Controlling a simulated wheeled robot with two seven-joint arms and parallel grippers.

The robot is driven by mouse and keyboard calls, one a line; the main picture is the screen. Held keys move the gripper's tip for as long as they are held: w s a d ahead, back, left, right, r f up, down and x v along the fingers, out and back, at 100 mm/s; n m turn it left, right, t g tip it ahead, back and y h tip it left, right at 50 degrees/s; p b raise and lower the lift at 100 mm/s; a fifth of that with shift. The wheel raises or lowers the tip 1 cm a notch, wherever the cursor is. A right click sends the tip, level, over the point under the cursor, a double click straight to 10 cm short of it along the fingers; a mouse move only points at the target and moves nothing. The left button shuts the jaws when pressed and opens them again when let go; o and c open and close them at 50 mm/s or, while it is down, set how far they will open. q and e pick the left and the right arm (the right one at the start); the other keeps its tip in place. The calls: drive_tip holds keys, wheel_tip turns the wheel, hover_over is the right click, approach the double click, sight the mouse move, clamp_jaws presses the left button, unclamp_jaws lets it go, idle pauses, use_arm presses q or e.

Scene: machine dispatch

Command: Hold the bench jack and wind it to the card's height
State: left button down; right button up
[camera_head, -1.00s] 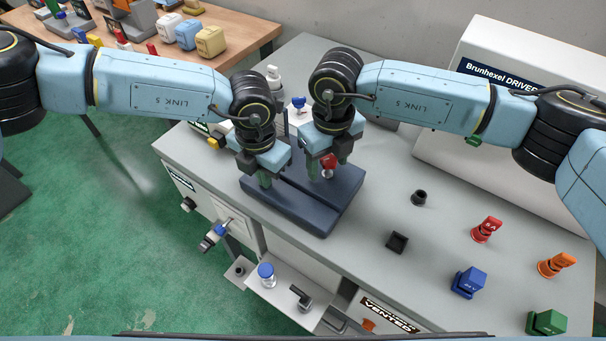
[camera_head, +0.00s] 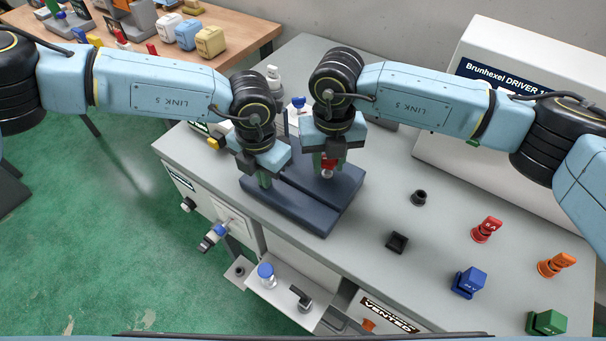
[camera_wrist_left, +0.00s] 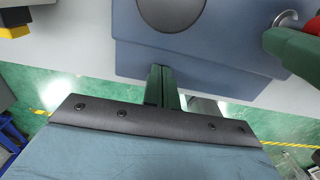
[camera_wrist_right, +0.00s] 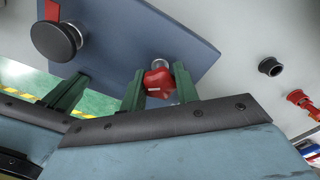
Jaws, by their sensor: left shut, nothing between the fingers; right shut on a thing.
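The bench jack has a broad dark blue body (camera_head: 305,212) on the grey bench, with a dark gap running across it in the head view. A dark round disc (camera_wrist_right: 57,40) shows on it in the right wrist view, and in the left wrist view (camera_wrist_left: 172,8). My right gripper (camera_wrist_right: 158,88) is shut on the jack's red knob (camera_wrist_right: 158,80), a green finger on either side. The knob also shows in the head view (camera_head: 327,165). My left gripper (camera_wrist_left: 160,86) is shut and empty at the jack's edge, fingertips together. I cannot make out the card.
A black socket (camera_head: 397,242), a small black cup (camera_head: 419,198) and red (camera_head: 486,230), orange (camera_head: 556,264), blue (camera_head: 468,282) and green (camera_head: 546,322) pieces stand to the right. A white driver cabinet (camera_head: 500,110) stands behind. Small bottles are behind the arms.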

drive_tip(key=shift+s+a, duration=0.15)
drive_tip(key=m, duration=0.5)
drive_tip(key=shift+m, duration=0.3)
drive_tip(key=shift+m, duration=0.6)
drive_tip(key=m, duration=0.3)
drive_tip(key=shift+a+m, duration=0.1)
drive_tip(key=shift+m, duration=0.2)
drive_tip(key=m, duration=0.3)
drive_tip(key=shift+m, duration=0.9)
